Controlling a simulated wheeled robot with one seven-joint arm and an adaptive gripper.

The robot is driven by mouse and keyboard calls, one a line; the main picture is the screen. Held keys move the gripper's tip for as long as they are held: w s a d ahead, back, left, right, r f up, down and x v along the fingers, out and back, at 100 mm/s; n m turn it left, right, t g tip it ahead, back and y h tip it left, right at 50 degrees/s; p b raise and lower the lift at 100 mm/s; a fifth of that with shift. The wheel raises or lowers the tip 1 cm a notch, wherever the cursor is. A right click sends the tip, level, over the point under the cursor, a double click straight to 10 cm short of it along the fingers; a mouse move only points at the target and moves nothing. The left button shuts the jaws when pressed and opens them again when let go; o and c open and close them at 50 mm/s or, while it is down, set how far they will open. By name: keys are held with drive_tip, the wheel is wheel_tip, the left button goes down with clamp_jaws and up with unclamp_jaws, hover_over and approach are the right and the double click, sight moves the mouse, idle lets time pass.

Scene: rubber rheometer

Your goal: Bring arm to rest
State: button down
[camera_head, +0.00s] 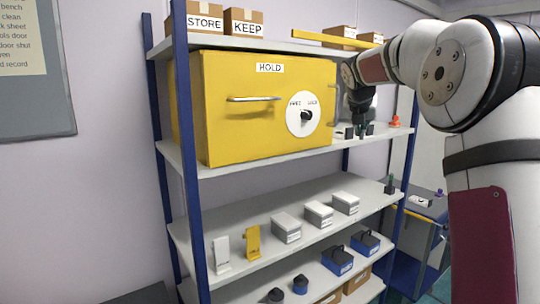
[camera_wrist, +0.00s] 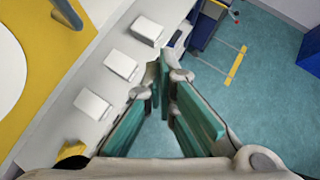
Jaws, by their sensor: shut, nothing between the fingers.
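My arm (camera_head: 440,75) reaches in from the right in the head view, in front of the shelf rack. My gripper (camera_head: 360,130) points down just right of the yellow HOLD cabinet (camera_head: 232,120), near the upper shelf's front edge. In the wrist view the fingertips of my gripper (camera_wrist: 166,80) come close together with nothing between them. The gripper is shut and empty. The cabinet door is shut, with a bar handle (camera_head: 254,99) and a white dial (camera_head: 303,114). Whether the gripper touches anything on the shelf cannot be told.
The rack has blue posts (camera_head: 188,150). STORE and KEEP cartons (camera_head: 243,21) stand on top. Below my gripper, the wrist view shows white boxes (camera_wrist: 147,30) at left and open teal floor (camera_wrist: 265,110) at right.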

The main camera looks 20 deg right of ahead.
drive_tip(key=s+a+m+y, duration=0.2)
drive_tip(key=s+a+m, duration=1)
drive_tip(key=s+a, duration=0.6)
drive_tip(key=s+a+f+m+y, duration=0.1)
drive_tip(key=s+a+f+m, duration=0.3)
drive_tip(key=s, duration=0.3)
drive_tip(key=s+a+f+m+g+y, duration=0.1)
drive_tip(key=s+a+f+m, duration=0.3)
drive_tip(key=s+m, duration=0.2)
drive_tip(key=s+a+f+m+y, duration=0.2)
drive_tip(key=s+a+f+m, duration=0.2)
drive_tip(key=s, duration=0.6)
drive_tip(key=shift+a+f+m, duration=0.15)
drive_tip(key=shift+f+m, duration=0.25)
drive_tip(key=shift+m, duration=0.7)
